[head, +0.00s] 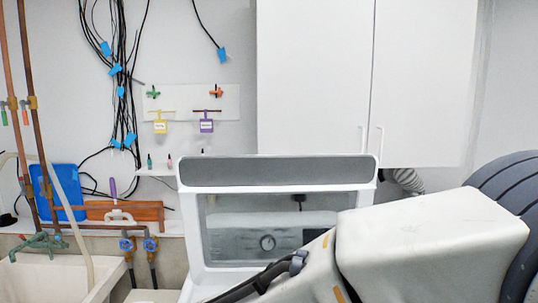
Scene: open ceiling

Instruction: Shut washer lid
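The washer lid (193,235) stands raised in the middle of the head view, with a white frame, a grey top edge and a clear window. My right arm comes in from the right and covers the lid's lower right part. It runs down toward the bottom edge, with a dark cable along it. No fingertips of my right gripper show. My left arm and gripper are out of the picture. The washer's body and opening are cut off below or hidden.
A white cabinet (315,80) hangs on the wall above and behind the lid. A pale sink (45,275) with a green faucet (42,242) is at the lower left. Copper pipes (25,130), dark cables (120,60) and blue-handled valves (150,245) line the left wall.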

